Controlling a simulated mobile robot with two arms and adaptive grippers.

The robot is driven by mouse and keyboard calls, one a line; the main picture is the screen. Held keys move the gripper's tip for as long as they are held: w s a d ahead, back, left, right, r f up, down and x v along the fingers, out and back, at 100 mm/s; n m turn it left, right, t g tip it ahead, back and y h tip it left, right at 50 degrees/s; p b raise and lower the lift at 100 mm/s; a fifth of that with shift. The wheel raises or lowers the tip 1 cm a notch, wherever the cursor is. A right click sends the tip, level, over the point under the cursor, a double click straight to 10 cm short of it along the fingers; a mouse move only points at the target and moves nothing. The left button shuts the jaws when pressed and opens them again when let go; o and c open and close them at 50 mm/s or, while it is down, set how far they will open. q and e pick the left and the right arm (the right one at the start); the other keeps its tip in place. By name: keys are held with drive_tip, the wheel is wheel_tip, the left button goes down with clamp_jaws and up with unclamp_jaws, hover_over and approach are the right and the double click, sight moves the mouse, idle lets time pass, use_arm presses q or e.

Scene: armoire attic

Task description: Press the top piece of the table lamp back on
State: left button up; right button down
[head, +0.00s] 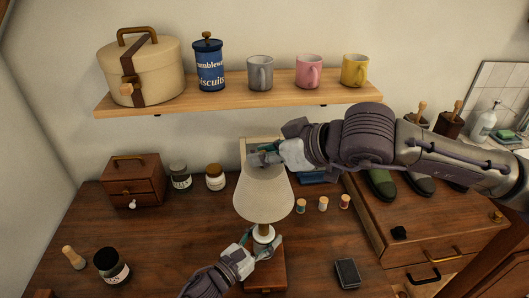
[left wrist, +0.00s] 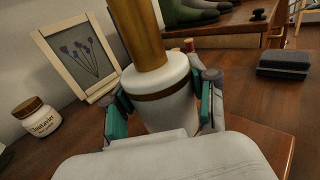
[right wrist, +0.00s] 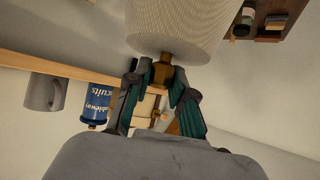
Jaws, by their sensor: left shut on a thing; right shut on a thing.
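The table lamp has a pale fabric shade (head: 263,200) above a white body with a brass band (left wrist: 165,98) and a brass stem (left wrist: 137,35). My left gripper (head: 256,250) is shut around the white body, one finger on each side (left wrist: 163,100). My right gripper (head: 264,158) is at the top of the shade. In the right wrist view, its fingers (right wrist: 157,85) are closed on a small brass piece (right wrist: 162,73) at the shade (right wrist: 175,28). I cannot tell whether the brass piece is fully seated; the head view hides it.
A wooden shelf (head: 240,97) with a round case (head: 140,70), blue tin (head: 209,65) and mugs runs behind the lamp. A framed flower picture (left wrist: 77,50) leans behind it. Small spools (head: 322,204), jars (head: 215,177) and a dark block (head: 347,273) stand around.

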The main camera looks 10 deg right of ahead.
sight(267, 168)
drive_tip(key=shift+f, duration=1.75)
drive_tip(key=shift+f, duration=0.35)
idle(0.3)
drive_tip(key=shift+f, duration=0.75)
drive_tip(key=shift+f, duration=0.25)
drive_tip(key=shift+f, duration=0.45)
drive_tip(key=shift+f, duration=0.5)
idle(1.2)
